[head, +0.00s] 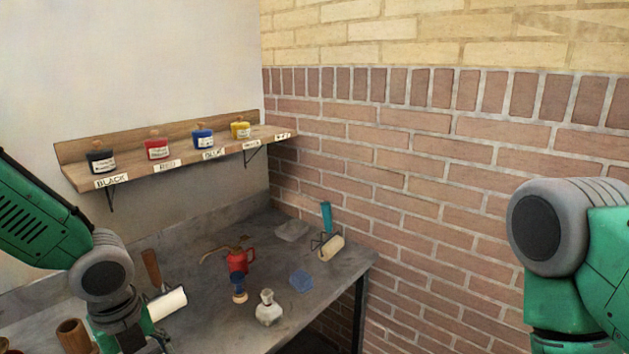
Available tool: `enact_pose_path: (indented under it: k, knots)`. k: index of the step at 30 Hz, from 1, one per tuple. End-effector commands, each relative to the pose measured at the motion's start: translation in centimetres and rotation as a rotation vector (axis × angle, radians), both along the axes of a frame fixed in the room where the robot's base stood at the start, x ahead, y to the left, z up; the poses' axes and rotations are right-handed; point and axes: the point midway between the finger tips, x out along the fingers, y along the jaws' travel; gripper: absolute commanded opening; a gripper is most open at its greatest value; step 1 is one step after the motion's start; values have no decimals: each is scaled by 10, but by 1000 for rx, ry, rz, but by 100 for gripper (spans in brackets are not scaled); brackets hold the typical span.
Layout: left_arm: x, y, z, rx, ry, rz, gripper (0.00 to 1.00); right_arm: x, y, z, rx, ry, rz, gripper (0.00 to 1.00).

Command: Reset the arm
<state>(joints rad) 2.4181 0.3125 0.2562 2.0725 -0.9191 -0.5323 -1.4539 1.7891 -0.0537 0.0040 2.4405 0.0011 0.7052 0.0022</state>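My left arm (104,275) comes in from the left, green with grey joints, and bends down over the left part of the grey workbench (225,315). Its gripper is below the bottom edge and out of view. My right arm (565,240) stands at the right edge in front of the brick wall, bent downward. Its gripper is also out of view below the frame. I cannot see whether either one holds anything.
A wooden shelf (125,180) bears black (101,161), red (157,148), blue (204,139) and yellow (240,129) jars. The bench holds a red oil can (238,261), a white bottle (268,309), a blue-handled roller (330,243) and a white roller (168,303) close to my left arm.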

Motion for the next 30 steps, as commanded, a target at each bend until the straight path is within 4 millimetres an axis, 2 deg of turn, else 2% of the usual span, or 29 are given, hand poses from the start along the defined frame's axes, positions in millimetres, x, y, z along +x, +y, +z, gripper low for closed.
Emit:
enact_pose_path:
  k: [1, 8, 14, 17, 20, 23, 24, 27, 30]
  knots:
    - [0, 0, 0, -1, -1, 1, 73, 0, 0, 0, 1, 0, 1, 40]
    - [-22, -23, -40, -59, 50, 177, 73, 0, 1, -10, 1, 0, 2, 40]
    - [-53, -42, -83, -119, 103, 419, 73, 0, 1, -20, 1, -1, 1, 40]
    - [-74, -49, -112, -149, 139, 597, 73, 0, 1, -28, 0, 0, 1, 40]
    - [-100, -54, -149, -171, 178, 835, 73, 0, 1, -38, 0, 0, 1, 40]
    - [-134, -55, -195, -169, 208, 1169, 73, 0, 1, -52, 0, 0, 1, 40]
    - [-150, -51, -215, -158, 209, 1327, 73, 0, 1, -59, 0, 0, 1, 40]
    - [-185, -35, -256, -123, 159, 1707, 73, -1, 1, -74, 1, 1, 1, 40]
    - [-209, -17, -279, -100, 71, 1981, 73, -1, 1, -83, 1, 0, 1, 40]
